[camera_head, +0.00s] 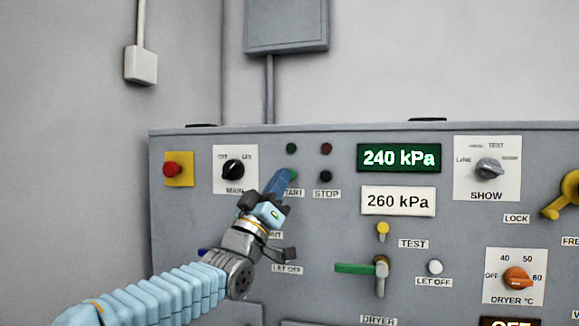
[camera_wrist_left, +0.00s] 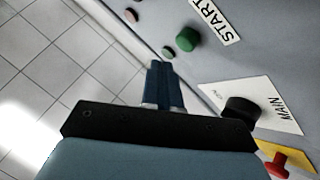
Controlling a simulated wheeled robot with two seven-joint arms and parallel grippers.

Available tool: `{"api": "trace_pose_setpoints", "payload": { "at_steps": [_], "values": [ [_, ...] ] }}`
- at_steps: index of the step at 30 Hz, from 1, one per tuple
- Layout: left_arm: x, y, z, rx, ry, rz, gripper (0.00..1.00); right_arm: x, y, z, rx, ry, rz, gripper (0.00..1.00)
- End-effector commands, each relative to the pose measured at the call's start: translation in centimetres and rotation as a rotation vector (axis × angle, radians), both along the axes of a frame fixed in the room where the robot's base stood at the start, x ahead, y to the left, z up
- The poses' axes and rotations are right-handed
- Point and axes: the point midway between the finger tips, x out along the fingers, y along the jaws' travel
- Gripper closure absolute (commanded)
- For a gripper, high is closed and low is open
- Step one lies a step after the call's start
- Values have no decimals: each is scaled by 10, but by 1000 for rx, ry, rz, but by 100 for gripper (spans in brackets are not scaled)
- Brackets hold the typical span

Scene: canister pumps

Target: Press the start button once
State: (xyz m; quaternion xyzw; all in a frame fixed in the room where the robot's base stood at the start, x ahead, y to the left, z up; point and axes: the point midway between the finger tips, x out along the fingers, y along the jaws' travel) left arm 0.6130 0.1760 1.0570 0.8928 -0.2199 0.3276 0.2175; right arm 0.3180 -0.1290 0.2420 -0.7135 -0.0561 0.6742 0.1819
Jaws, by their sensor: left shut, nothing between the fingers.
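The green start button (camera_wrist_left: 187,39) sticks out of the panel beside its START label (camera_wrist_left: 212,20) in the left wrist view. In the head view only part of the start button (camera_head: 294,175) shows, behind my fingertips. My left gripper (camera_head: 281,181) is shut and empty, its blue fingers pointing toward the panel just left of the button. In the left wrist view the shut fingertips (camera_wrist_left: 165,66) appear close to the button but apart from it in the picture; the exact gap is hard to tell. My right gripper is not in view.
The black STOP button (camera_head: 325,177) is right of START, with a green lamp (camera_head: 291,148) and a red lamp (camera_head: 326,148) above. The MAIN knob (camera_head: 233,170) and red emergency button (camera_head: 173,170) are to the left. Displays (camera_head: 399,158) read 240 kPa and 260 kPa.

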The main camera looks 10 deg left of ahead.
Motion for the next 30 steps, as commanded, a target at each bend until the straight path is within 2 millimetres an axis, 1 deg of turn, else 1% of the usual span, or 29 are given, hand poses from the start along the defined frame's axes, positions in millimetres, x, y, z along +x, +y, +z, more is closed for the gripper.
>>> {"api": "trace_pose_setpoints", "payload": {
  "at_steps": [3, 7, 30],
  "values": [
    [9, 0, 0, 0, 0, 0, 100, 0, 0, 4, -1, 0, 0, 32],
    [13, 0, 0, -1, -1, 0, 100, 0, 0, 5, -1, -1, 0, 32],
    [13, 0, -1, 0, 0, 0, 100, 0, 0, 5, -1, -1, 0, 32]
  ]
}}
